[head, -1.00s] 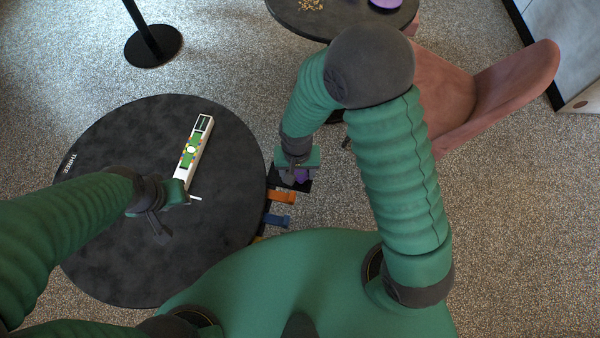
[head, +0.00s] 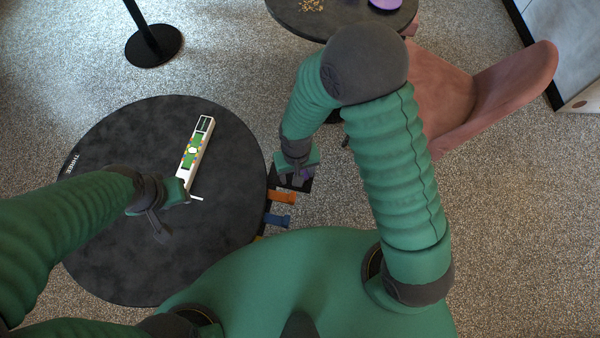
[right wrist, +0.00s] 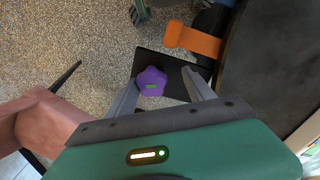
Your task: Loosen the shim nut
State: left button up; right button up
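A purple lobed knob (right wrist: 152,82) with a green mark, which looks like the shim nut, sits on a black plate (right wrist: 175,92) beside the round table. My right gripper (right wrist: 163,82) is open in the right wrist view. Its two grey fingers are apart, with the knob between them and nearer the left finger. I cannot tell whether they touch it. In the head view my right gripper (head: 295,172) is over the plate and mostly covers the knob. My left gripper (head: 184,190) is at the near end of a white level-like bar (head: 205,140); its fingers are unclear.
The round dark table (head: 110,250) is at left, with orange (head: 282,196) and blue (head: 277,220) tabs at its right edge. A pink chair (head: 500,90) and another dark table (head: 290,15) stand beyond my right arm. A black post base (head: 153,46) stands at upper left.

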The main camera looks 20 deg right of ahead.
jog(key=shift+s+d, duration=0.1)
jog(key=shift+d, duration=0.2)
jog(key=shift+d, duration=0.25)
dwell(0.4)
grip_shut()
jog(key=shift+r+n+p, duration=0.3)
jog(key=shift+n+p, duration=0.3)
jog(key=shift+p, duration=0.2)
jog(key=shift+c, duration=1.7)
grip_release()
jog(key=shift+f+n+p, duration=0.15)
jog(key=shift+n+p, duration=0.15)
jog(key=shift+n, duration=0.8)
jog(key=o, duration=0.3)
jog(key=shift+d+f, duration=0.1)
jog(key=shift+f, duration=0.05)
jog(key=shift+o, duration=0.2)
